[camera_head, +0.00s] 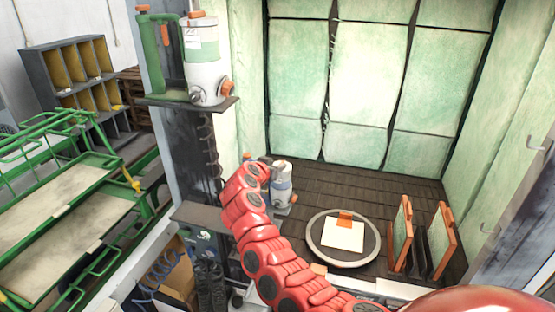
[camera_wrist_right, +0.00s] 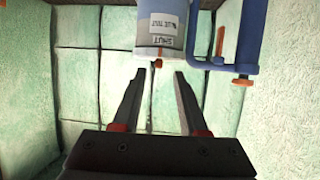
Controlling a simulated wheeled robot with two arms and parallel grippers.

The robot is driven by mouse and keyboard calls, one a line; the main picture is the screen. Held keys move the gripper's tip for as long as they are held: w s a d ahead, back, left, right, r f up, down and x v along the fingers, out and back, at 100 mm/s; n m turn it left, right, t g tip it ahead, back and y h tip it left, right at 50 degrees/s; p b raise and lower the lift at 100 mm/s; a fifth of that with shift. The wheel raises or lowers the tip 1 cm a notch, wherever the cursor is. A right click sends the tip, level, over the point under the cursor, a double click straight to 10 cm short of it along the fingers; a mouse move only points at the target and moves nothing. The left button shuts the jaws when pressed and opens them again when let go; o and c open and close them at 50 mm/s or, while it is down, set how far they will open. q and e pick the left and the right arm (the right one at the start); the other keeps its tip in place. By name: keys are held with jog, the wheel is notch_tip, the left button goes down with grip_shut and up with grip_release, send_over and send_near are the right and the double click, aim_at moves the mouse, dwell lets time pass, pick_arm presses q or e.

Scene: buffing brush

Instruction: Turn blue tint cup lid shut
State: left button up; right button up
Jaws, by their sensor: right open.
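The blue tint cup (camera_wrist_right: 162,22) shows at the top of the right wrist view, with a "BLUE TINT" label and a "SHUT" mark (camera_wrist_right: 162,41). A small orange knob or tab (camera_wrist_right: 158,63) sits at its edge. In the head view a pale cup with a blue band (camera_head: 281,184), likely the same one, stands on a small shelf beside the end of my red right arm. My right gripper (camera_wrist_right: 160,74) is open, its fingertips just short of the cup with the orange tab between them. The lid is not clearly distinguishable. My left gripper is not in view.
A blue bracket with an orange handle (camera_wrist_right: 243,80) is right of the cup in the wrist view. In the booth are a round turntable (camera_head: 314,243) with a white card and orange-edged panels (camera_head: 441,238). A larger canister (camera_head: 203,75) stands on the upper shelf.

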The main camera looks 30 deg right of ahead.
jog(key=shift+x, duration=0.8)
jog(key=shift+s+f, duration=0.15)
grip_shut()
